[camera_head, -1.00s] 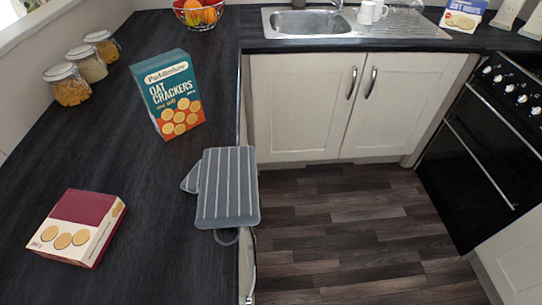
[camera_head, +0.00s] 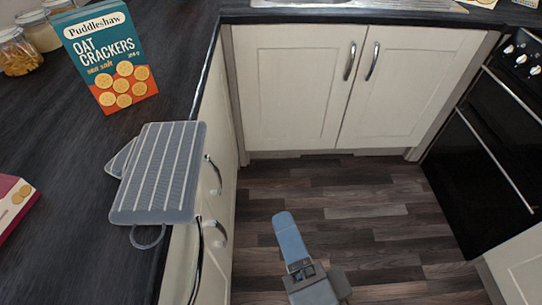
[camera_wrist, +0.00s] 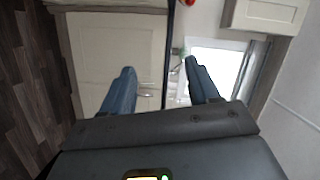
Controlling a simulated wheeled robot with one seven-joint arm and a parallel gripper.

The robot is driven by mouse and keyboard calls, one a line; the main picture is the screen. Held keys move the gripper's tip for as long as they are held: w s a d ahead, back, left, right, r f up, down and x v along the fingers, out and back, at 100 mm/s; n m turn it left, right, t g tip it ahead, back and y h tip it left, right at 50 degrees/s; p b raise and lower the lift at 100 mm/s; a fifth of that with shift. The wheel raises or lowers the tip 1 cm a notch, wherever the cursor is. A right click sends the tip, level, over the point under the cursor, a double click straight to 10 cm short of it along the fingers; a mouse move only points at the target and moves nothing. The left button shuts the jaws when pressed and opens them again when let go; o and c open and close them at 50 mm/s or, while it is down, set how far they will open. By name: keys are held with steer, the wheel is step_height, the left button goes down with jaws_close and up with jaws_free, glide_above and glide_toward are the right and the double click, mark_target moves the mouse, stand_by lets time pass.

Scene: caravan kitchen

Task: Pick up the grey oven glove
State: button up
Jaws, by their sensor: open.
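The grey oven glove (camera_head: 160,172) has pale stripes and lies at the right edge of the dark worktop. Its thumb points left, and its hanging loop (camera_head: 147,237) is at the near end, over the edge. My gripper (camera_head: 284,222) is in the lower middle of the head view, over the floor, to the right of the glove and apart from it. In the wrist view my gripper (camera_wrist: 160,82) shows two blue fingers wide apart with nothing between them. The glove does not show clearly in the wrist view.
A teal and orange oat crackers box (camera_head: 108,58) stands behind the glove on the worktop (camera_head: 60,145). A red box (camera_head: 12,203) lies at the left edge. Cupboard doors with handles (camera_head: 217,175) are below the glove. The floor (camera_head: 340,205) is clear, with a black oven (camera_head: 480,150) at right.

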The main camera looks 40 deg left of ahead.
mark_target(197, 163)
steer(key=a+r+g+y, duration=0.1)
steer(key=a, duration=0.5)
steer(key=a+r+g+y, duration=0.1)
steer(key=a, duration=0.5)
steer(key=a+r+g+y, duration=0.1)
steer(key=a+g, duration=0.1)
steer(key=a, duration=0.4)
steer(key=shift+s+a+n+b, duration=0.15)
steer(key=shift+a+n+b, duration=0.2)
steer(key=shift+a+n, duration=0.05)
steer(key=c, duration=1.1)
steer(key=shift+r, duration=0.1)
steer(key=shift+r+p, duration=0.3)
steer(key=shift+r, duration=0.5)
step_height(197, 163, up, 3)
steer(key=shift+f+p, duration=0.1)
steer(key=shift+p, duration=0.25)
steer(key=s+d+r, duration=0.1)
steer(key=d+r, duration=0.5)
steer(key=d, duration=0.5)
steer(key=shift+s+d+r, duration=0.15)
steer(key=shift+d+r, duration=0.1)
steer(key=shift+d, duration=0.1)
